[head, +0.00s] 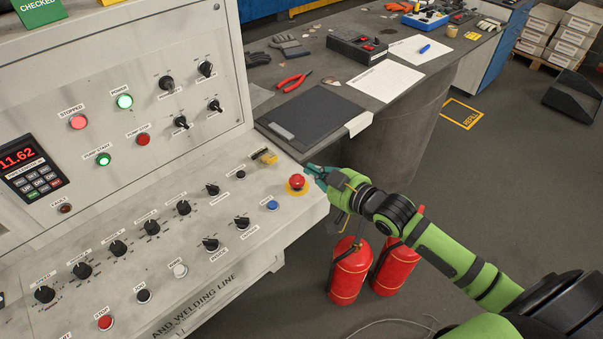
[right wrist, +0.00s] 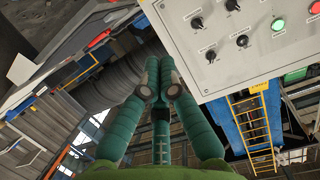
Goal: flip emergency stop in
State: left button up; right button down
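The emergency stop is a red mushroom button (head: 297,182) on a yellow ring, at the right end of the sloped control panel (head: 215,225). My right gripper (head: 312,169) comes in from the right, its teal fingertips just above and right of the button. I cannot tell whether they touch it. In the right wrist view, the gripper (right wrist: 158,77) has its fingers together, with nothing seen between them. The button does not show in that view. My left gripper is not in view.
A yellow-and-black switch (head: 264,157) and a blue button (head: 272,205) sit near the emergency stop. The upright panel (head: 100,75) rises behind. A grey table (head: 330,75) holds a clipboard, red pliers and papers. Two red fire extinguishers (head: 349,270) (head: 395,267) stand below my right arm.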

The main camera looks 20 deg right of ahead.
send_over(301, 184)
jog(key=shift+w+f+p, duration=0.15)
jog(key=shift+f+p, duration=0.25)
jog(key=shift+f, duration=0.25)
notch_tip(301, 184, down, 3)
jog(key=shift+r, duration=0.2)
jog(key=shift+s+f, duration=0.2)
jog(key=shift+f, duration=0.4)
